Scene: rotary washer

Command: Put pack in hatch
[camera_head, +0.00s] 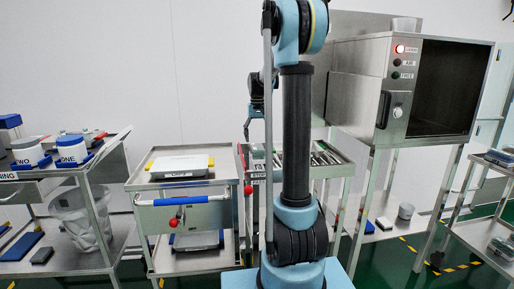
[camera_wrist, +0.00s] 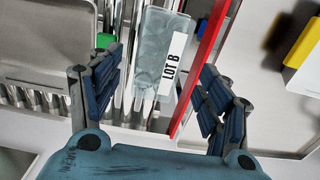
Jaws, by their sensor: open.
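A translucent grey pack (camera_wrist: 152,50) with a white "LOT B" label lies on the metal rods of a rack in the wrist view. My gripper (camera_wrist: 158,78) is open, one finger on each side of the pack's lower end. I see no finger closed on it; the height gap is hard to judge. In the head view my gripper (camera_head: 257,92) is partly hidden by my arm, above the middle trolley. The hatch appears to be the steel cabinet (camera_head: 362,62) at right, with a dark front (camera_head: 442,88); I cannot tell whether it is open.
A red bar (camera_wrist: 200,62) runs close to the pack's right side, and a green block (camera_wrist: 105,40) is at its left. The middle trolley (camera_head: 334,168) stands beside a cart (camera_head: 185,186) with a white tray. A red lamp (camera_head: 399,49) glows on the cabinet panel.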

